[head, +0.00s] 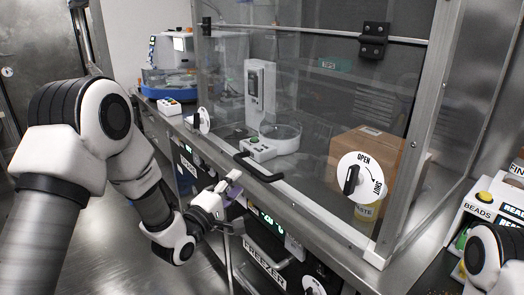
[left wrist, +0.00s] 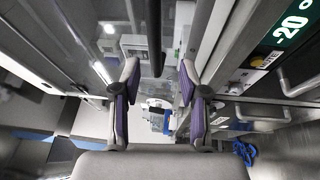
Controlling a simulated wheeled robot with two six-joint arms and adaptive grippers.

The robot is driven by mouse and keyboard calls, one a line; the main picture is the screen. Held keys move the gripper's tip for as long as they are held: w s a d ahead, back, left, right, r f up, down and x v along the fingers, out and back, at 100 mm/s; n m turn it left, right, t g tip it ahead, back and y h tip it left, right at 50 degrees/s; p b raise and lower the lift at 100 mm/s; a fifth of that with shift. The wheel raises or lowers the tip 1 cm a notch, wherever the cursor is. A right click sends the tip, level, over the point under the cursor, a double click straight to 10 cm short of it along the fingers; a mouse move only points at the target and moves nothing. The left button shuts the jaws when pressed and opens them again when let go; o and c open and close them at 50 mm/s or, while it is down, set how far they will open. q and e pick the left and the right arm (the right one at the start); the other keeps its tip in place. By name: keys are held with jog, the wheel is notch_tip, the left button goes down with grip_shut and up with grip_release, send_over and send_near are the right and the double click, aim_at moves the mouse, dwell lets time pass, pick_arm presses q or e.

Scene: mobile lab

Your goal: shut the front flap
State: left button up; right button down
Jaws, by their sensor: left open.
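The front flap (head: 310,120) is a clear panel on the glass-walled cabinet in the head view. It hangs low, with a black bar handle (head: 258,167) near its bottom edge; I cannot tell whether it is fully against the frame. A white dial (head: 361,180) marked OPEN and SHUT has its black knob roughly upright, near the OPEN mark. A second dial (head: 198,121) is at the left. My left gripper (head: 232,190) is below and left of the handle, apart from it. Its purple-padded fingers (left wrist: 160,92) are open and empty. My right gripper is outside the picture.
Behind the panel are a cardboard box (head: 374,155) and a white instrument (head: 260,90). A freezer front (head: 264,262) with handles lies under the bench, close to my left gripper. A beads dispenser (head: 486,208) stands at the right. Open floor is at lower left.

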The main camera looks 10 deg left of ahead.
aim_at(247, 169)
pick_arm(q)
jog(key=shift+n, duration=0.3)
jog(key=x, duration=0.7)
jog(key=shift+w+r, duration=0.3)
jog(key=shift+r, duration=0.05)
grip_shut()
